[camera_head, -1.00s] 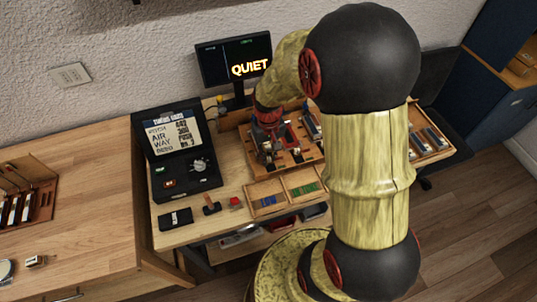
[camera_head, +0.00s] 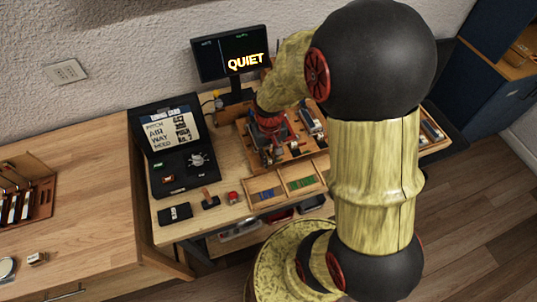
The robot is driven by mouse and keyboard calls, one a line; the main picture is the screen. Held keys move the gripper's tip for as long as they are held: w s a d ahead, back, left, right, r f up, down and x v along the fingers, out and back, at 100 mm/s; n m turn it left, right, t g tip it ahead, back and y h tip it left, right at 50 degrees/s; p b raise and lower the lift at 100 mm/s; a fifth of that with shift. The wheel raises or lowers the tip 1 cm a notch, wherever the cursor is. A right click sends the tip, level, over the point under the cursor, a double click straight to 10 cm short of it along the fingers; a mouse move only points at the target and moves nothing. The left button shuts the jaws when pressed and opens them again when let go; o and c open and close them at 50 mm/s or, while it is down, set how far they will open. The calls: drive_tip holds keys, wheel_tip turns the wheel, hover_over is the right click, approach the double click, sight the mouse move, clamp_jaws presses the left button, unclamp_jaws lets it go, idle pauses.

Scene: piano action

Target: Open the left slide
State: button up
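My gripper (camera_head: 268,138) points down over the left part of a wooden board (camera_head: 298,162) on the work table. It is small and dark in this view, and its fingers cannot be told apart. On the board, a grey-blue metal slide-like part (camera_head: 312,122) stands to the right of my gripper. Red and dark parts lie between them. The left slide cannot be made out clearly; my gripper and wrist cover that side of the board. Whether my gripper touches anything there cannot be told.
A monitor reading QUIET (camera_head: 230,55) stands behind the board. An open black case (camera_head: 172,150) lies left. A shallow two-part tray (camera_head: 287,186) with blue and green pieces, a red button (camera_head: 233,197) and a black box (camera_head: 174,214) are in front. My arm hides the right side.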

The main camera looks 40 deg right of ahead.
drive_tip(key=o, duration=0.5)
drive_tip(key=shift+s, duration=0.15)
drive_tip(key=shift+c, duration=0.2)
wheel_tip(320, 180, up, 12)
idle(0.6)
drive_tip(key=s+a+r+n+t, duration=0.1)
drive_tip(key=s+a+r+t, duration=0.1)
drive_tip(key=s+a+r, duration=0.2)
drive_tip(key=s+a+r+n+t, duration=0.2)
drive_tip(key=s+a+r, duration=0.3)
drive_tip(key=r, duration=0.5)
drive_tip(key=shift+a+r+t, duration=0.15)
drive_tip(key=shift+a+t, duration=0.65)
drive_tip(key=shift+a, duration=0.3)
